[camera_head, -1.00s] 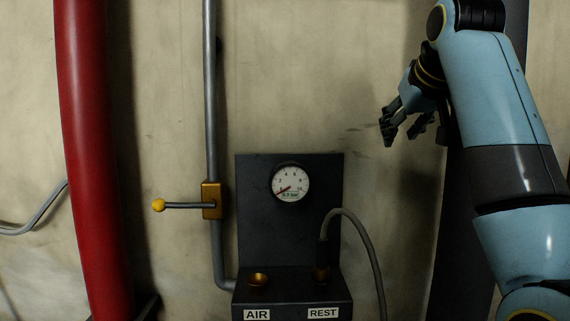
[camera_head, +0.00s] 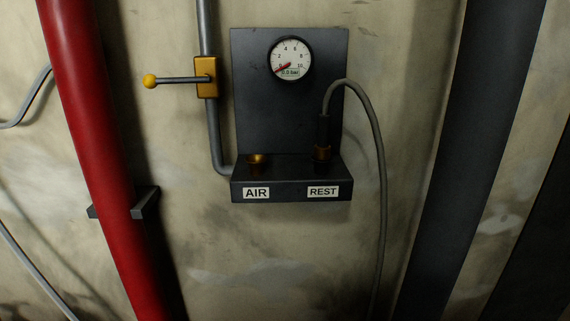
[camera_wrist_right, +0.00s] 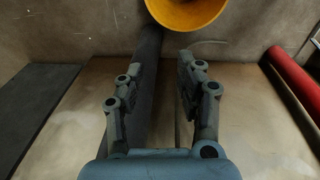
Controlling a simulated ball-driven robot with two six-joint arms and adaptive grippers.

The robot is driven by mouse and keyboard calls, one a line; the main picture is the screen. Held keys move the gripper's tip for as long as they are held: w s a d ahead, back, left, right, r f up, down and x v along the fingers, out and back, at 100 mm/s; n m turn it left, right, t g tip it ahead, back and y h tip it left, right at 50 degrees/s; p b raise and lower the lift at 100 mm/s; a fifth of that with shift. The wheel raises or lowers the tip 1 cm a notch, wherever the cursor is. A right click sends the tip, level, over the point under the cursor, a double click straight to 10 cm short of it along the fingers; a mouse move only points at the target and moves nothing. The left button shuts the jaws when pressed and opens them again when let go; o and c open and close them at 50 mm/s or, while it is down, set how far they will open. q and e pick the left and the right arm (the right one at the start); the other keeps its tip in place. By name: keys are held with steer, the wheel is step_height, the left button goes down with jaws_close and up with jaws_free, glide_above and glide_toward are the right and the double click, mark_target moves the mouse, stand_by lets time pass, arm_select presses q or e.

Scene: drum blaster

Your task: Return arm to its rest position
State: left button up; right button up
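My right gripper (camera_wrist_right: 160,95) shows in the right wrist view with its two fingers spread apart and nothing between them. Neither arm shows in the head view now. My left gripper is in neither view. In the head view a dark panel (camera_head: 255,115) on the wall carries a round gauge (camera_head: 291,58) reading 0.0 bar. Its ledge has an empty brass socket (camera_head: 257,159) above the AIR label (camera_head: 256,193). A hose plug (camera_head: 323,135) stands upright in the socket above the REST label (camera_head: 323,191).
A yellow-knobbed lever valve (camera_head: 206,77) sits on a grey pipe left of the panel, its lever horizontal. A red pipe (camera_head: 93,150) runs down the left. A dark post (camera_head: 474,150) stands at right. A yellow round object (camera_wrist_right: 186,12) is at the wrist view's top.

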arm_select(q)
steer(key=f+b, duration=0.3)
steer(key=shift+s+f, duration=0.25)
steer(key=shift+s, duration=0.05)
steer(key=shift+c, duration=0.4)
arm_select(e)
steer(key=s+d+f, duration=0.1)
steer(key=s+f, duration=0.5)
steer(key=s, duration=0.5)
steer(key=s+d+f, duration=0.2)
steer(key=s+f, duration=0.4)
steer(key=s, duration=0.5)
steer(key=s+d+f, duration=0.1)
steer(key=s+f, duration=0.6)
steer(key=s, duration=0.4)
steer(key=shift+s+d+g, duration=0.15)
steer(key=shift+s+g, duration=0.15)
